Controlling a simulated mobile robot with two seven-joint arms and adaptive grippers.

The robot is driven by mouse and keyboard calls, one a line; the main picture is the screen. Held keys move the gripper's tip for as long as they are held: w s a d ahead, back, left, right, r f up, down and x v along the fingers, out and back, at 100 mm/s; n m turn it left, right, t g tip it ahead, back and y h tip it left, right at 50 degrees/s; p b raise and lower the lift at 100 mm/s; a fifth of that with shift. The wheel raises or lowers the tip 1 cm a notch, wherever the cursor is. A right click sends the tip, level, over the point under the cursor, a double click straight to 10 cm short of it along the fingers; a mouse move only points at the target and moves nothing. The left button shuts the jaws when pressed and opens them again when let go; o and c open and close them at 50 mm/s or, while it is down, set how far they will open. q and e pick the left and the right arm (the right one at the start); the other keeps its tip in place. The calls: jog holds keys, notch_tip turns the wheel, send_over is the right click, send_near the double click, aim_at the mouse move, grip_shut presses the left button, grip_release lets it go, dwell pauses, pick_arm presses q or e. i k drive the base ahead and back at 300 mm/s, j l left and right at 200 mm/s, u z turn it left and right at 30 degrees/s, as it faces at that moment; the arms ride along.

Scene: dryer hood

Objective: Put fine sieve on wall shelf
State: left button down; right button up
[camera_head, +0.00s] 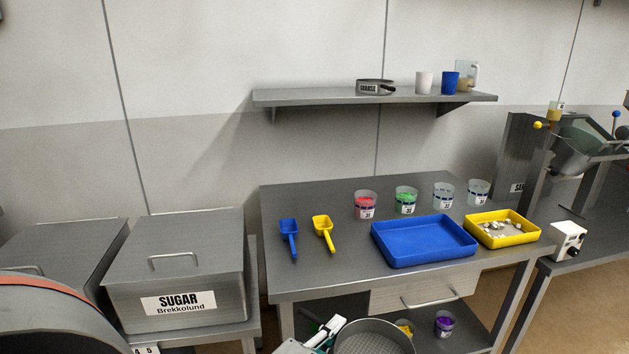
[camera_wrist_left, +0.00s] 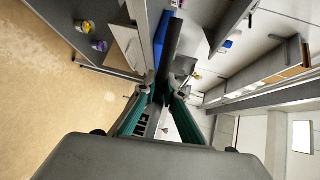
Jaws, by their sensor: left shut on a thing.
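A round grey sieve (camera_head: 373,343) with a dark rim shows at the bottom edge of the head view, in front of the work table; its lower part is cut off. My left gripper (camera_head: 328,333) is shut on its left rim. In the left wrist view the gripper (camera_wrist_left: 162,93) grips the sieve, seen nearly edge-on as a dark bar (camera_wrist_left: 175,42). The sieve's label cannot be read. The wall shelf (camera_head: 310,97) is at the back, above the table. My right gripper is not in view.
On the shelf stand another labelled sieve (camera_head: 374,87), a white cup (camera_head: 423,82), a blue cup (camera_head: 449,83) and a clear jug (camera_head: 468,75). The shelf's left part is bare. The table (camera_head: 320,272) holds scoops, several cups, a blue tray (camera_head: 424,240) and a yellow tray (camera_head: 502,229).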

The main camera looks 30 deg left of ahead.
aim_at(293, 93)
jog(key=i+l+u, duration=0.1)
jog(key=i+u, duration=0.2)
jog(key=u, duration=0.15)
jog(key=i+l+u, duration=0.15)
jog(key=i+u, duration=0.3)
jog(key=i+l+u, duration=0.15)
jog(key=i+l, duration=0.3)
jog(key=l, duration=0.15)
